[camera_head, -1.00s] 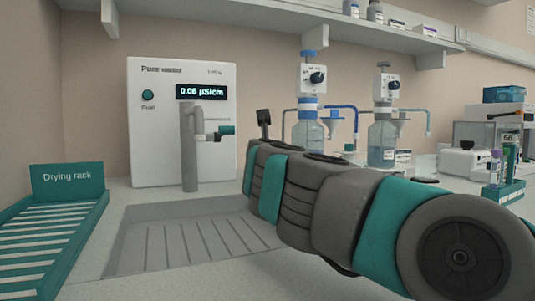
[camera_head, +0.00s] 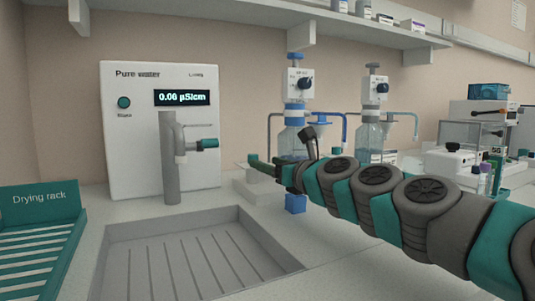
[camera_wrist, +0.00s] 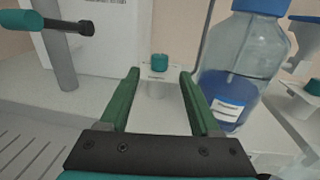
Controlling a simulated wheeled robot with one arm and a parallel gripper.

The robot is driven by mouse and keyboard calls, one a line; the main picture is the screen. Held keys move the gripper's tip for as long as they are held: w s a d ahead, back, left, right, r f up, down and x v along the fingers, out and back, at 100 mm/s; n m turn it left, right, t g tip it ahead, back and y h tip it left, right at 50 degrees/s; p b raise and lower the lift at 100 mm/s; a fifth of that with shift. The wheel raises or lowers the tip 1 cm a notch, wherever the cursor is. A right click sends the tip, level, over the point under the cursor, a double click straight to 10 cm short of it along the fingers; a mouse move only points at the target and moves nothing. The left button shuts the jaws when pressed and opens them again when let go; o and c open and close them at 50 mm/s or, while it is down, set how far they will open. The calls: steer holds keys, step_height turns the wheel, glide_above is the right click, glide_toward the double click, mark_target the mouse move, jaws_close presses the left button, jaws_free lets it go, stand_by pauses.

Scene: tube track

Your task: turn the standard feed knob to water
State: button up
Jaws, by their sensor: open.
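A small teal knob (camera_wrist: 159,62) stands upright on a white labelled stand in the wrist view, ahead of my fingertips and roughly centred between them. Its label is too small to read, so I cannot confirm that it is the standard feed knob. My gripper (camera_wrist: 160,76) is open and empty, with a green finger on either side and apart from the knob. In the head view my green fingers (camera_head: 262,167) show between the water tap and the first bottle. Another teal knob (camera_wrist: 312,87) is at the right edge of the wrist view.
The Pure water unit (camera_head: 142,110) has a grey tap (camera_head: 170,160) with a teal handle over a grey sink (camera_head: 190,260). Dispenser bottles (camera_head: 368,135) stand behind my arm. A blue-capped bottle (camera_wrist: 235,75) is close to my right finger. A drying rack (camera_head: 40,230) is at left.

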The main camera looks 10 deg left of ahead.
steer(key=x, duration=0.6)
steer(key=shift+w+a+f, duration=0.15)
steer(key=shift+a, duration=0.1)
steer(key=shift+w+a, duration=0.3)
steer(key=shift+w, duration=0.05)
jaws_close()
